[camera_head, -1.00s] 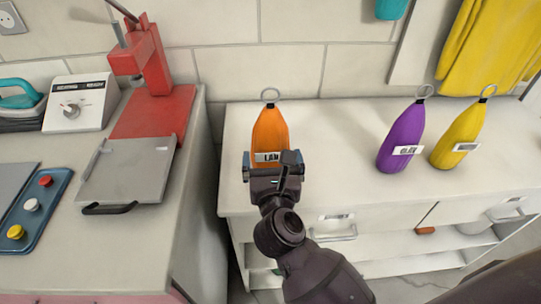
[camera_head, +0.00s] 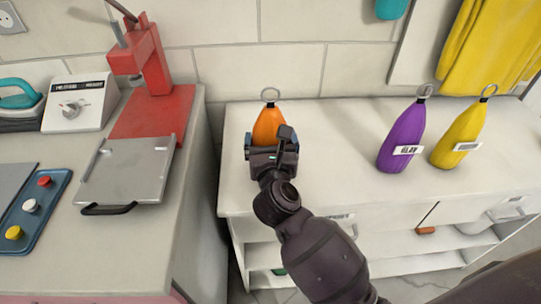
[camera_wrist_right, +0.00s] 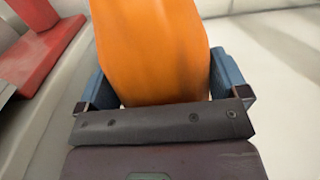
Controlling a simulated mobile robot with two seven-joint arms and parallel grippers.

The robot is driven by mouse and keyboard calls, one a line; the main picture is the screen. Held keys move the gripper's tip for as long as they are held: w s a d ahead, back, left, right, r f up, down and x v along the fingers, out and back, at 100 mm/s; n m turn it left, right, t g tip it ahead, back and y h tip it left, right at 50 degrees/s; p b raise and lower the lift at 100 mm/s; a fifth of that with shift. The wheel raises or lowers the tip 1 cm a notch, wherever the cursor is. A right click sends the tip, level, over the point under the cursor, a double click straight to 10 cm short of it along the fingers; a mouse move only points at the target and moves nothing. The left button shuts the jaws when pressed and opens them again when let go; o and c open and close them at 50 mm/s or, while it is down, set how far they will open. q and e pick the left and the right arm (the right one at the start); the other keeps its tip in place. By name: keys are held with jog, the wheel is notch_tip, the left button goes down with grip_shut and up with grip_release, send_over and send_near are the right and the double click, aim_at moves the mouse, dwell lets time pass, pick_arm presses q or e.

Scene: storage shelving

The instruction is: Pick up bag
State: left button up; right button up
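An orange bag (camera_head: 267,124), tapered with a metal ring on top, stands upright on the white counter (camera_head: 340,130). My right gripper (camera_head: 272,143) is at the bag's front, low down, and hides its lower part and label. In the right wrist view the orange bag (camera_wrist_right: 155,50) is between the two blue fingers (camera_wrist_right: 162,80), which are spread wide on either side of it. Whether they touch it I cannot tell. A purple bag (camera_head: 402,135) and a yellow bag (camera_head: 460,135) stand to the right. My left gripper is not in view.
On the left counter are a red press (camera_head: 150,70), a grey plate (camera_head: 128,168), a white control box (camera_head: 80,102) and a blue button tray (camera_head: 32,208). A yellow cloth (camera_head: 492,50) hangs at the back right. Counter space between the orange and purple bags is clear.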

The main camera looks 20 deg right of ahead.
aim_at(271, 118)
jog(key=c, duration=0.9)
jog(key=shift+r, duration=0.15)
jog(key=shift+c, duration=0.2)
notch_tip(271, 118, up, 7)
jog(key=p, duration=0.2)
jog(key=shift+r+p, duration=0.2)
jog(key=shift+p, duration=0.1)
notch_tip(271, 118, up, 11)
jog(key=p, duration=0.3)
jog(key=shift+f, duration=0.2)
jog(key=shift+r, duration=0.95)
